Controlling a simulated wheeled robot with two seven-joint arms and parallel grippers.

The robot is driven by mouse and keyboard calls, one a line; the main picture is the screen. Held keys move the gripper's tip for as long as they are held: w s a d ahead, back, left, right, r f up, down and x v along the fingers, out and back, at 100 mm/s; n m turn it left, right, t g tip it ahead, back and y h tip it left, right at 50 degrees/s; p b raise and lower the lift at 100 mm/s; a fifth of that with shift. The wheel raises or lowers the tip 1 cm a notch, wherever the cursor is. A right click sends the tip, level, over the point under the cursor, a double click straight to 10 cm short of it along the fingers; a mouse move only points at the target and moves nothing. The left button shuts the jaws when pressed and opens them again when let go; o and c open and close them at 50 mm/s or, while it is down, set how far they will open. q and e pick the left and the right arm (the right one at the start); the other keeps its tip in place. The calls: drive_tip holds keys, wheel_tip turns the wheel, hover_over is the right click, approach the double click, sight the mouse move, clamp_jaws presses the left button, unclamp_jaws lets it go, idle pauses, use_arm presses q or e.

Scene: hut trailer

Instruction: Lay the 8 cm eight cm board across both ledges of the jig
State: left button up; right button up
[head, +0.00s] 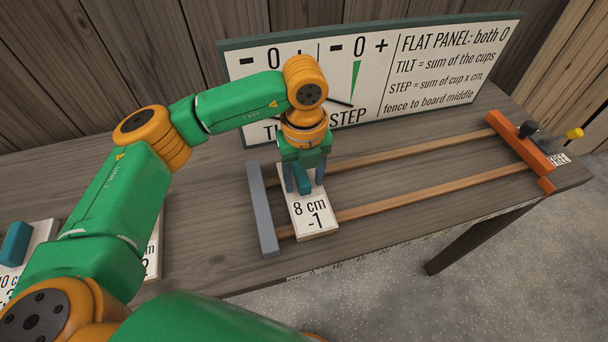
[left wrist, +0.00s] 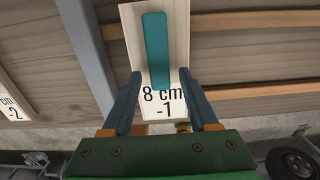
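The 8 cm board (head: 318,224), pale with "8 cm -1" on it and a teal handle (left wrist: 157,50), lies over the two wooden ledges (head: 430,193) of the jig, near their left end. It is just right of the grey fence (head: 263,215), with a narrow gap. My left gripper (head: 304,184) points down over the board. Its fingers stand apart on either side of the handle, with space to each side in the left wrist view (left wrist: 160,76). My right gripper is not in view.
An orange clamp bar (head: 520,150) with black and yellow knobs closes the right end. A sign (head: 450,60) with gauges and text stands behind; my arm covers part of it. Other boards (head: 38,240) lie at the left. The ledges are bare right of the board.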

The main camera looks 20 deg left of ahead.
sight(304, 181)
use_arm(q)
drive_tip(key=shift+r+p, duration=0.3)
drive_tip(key=shift+r, duration=0.05)
drive_tip(key=shift+r+b, duration=0.3)
drive_tip(key=shift+b, duration=0.05)
wheel_tip(304, 181, up, 11)
drive_tip(key=shift+b, duration=0.3)
